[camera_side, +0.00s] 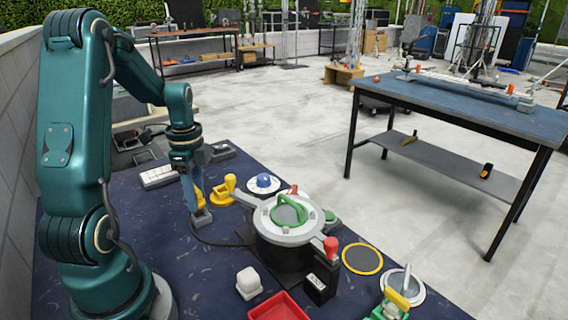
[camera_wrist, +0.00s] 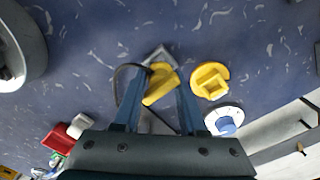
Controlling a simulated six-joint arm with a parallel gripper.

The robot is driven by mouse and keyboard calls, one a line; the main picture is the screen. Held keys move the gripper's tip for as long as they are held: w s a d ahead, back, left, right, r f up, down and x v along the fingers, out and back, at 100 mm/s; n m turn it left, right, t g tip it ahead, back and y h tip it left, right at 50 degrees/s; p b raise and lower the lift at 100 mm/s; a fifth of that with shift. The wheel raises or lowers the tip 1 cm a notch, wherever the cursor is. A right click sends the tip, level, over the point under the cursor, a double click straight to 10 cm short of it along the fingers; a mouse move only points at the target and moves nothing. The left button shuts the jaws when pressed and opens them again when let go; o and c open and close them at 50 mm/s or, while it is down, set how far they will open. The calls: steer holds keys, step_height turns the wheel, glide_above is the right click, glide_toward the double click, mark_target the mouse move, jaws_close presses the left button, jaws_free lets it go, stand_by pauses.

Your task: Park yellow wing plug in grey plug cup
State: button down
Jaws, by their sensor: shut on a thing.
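My gripper (camera_side: 197,197) points down at the left of the dark blue mat, with its blue fingers shut on the yellow wing plug (camera_side: 199,199). In the wrist view the wing plug (camera_wrist: 160,84) sits tilted between the fingertips (camera_wrist: 158,90). A grey block-like piece, which looks like the grey plug cup (camera_side: 202,217), is directly under the plug; its grey edge also shows in the wrist view (camera_wrist: 157,54). Plug and grey piece overlap in both views, so I cannot tell how deep the plug sits. A black cable (camera_side: 214,244) runs from there towards the grey round machine.
A yellow holder (camera_side: 222,196) stands close to the right of my gripper. Beyond it is a white dial with a blue knob (camera_side: 263,182). The grey machine with green handle (camera_side: 289,212), a white block (camera_side: 248,281) and a red tray (camera_side: 278,308) are further right and nearer.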

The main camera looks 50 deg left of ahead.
steer(key=shift+f, duration=0.6)
stand_by(0.3)
steer(key=shift+f, duration=0.25)
steer(key=shift+f, duration=0.45)
stand_by(1.1)
steer(key=shift+c, duration=0.3)
jaws_free()
steer(key=shift+r, duration=3.75)
